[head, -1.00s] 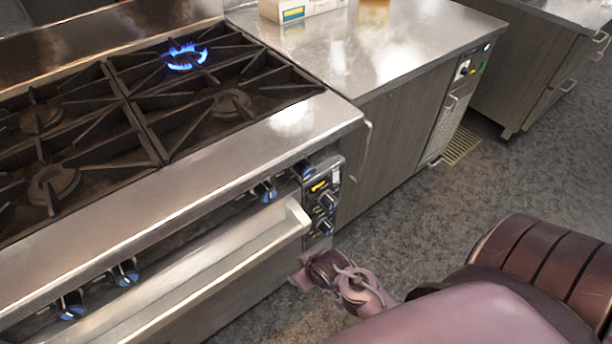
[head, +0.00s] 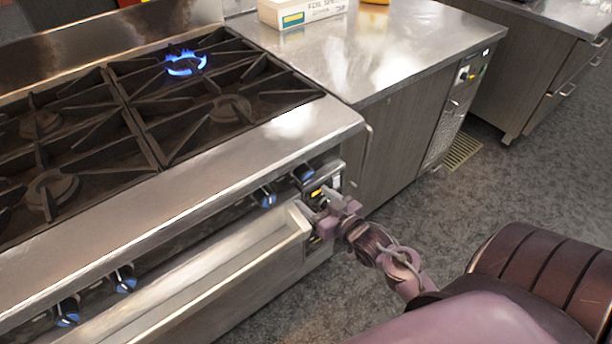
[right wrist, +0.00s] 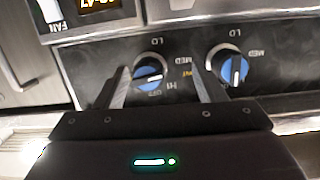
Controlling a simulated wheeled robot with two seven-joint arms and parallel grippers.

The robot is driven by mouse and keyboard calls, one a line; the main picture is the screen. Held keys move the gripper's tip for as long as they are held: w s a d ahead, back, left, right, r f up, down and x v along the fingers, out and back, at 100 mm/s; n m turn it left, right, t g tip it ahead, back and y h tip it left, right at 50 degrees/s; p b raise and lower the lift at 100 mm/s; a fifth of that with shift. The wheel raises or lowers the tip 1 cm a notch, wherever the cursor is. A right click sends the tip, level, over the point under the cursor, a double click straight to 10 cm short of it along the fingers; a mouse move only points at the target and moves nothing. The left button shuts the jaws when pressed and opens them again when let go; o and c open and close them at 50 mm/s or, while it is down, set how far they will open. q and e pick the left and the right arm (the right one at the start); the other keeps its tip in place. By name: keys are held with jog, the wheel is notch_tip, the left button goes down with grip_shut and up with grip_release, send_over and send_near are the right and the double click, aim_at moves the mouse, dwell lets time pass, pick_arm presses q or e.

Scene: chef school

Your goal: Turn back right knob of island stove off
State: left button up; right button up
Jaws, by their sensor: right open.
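The island stove (head: 225,165) has a blue flame (head: 187,64) burning at its back right burner; the other burners show no flame. Blue-marked knobs line its front, two of them near the right end (head: 265,196) (head: 303,173). My right gripper (head: 318,207) is at the control panel at the stove's right end. In the right wrist view the open right gripper (right wrist: 162,82) has its fingers either side of a blue-and-black knob (right wrist: 149,75), with its pointer roughly level. Contact cannot be told. A second knob (right wrist: 233,68) lies right of the fingers, its pointer upright. My left gripper is out of view.
A panel with a lit display (right wrist: 98,6) shows above the knobs. A steel counter (head: 375,45) with a white box (head: 300,10) adjoins the stove. The floor in front is clear.

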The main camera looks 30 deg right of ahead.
aim_at(310, 180)
jog(key=shift+s+d+r+t, duration=0.1)
jog(key=shift+d+r+t, duration=0.2)
jog(key=shift+d+t, duration=0.3)
jog(key=shift+s+d+r+t, duration=0.1)
jog(key=shift+d+r+t, duration=0.2)
jog(key=shift+d+t, duration=0.25)
jog(key=w, duration=0.7)
jog(key=shift+w+a, duration=0.25)
jog(key=shift+a, duration=0.05)
jog(key=shift+c, duration=0.2)
jog(key=c, duration=0.9)
jog(key=shift+p, duration=0.3)
jog(key=shift+m, duration=0.3)
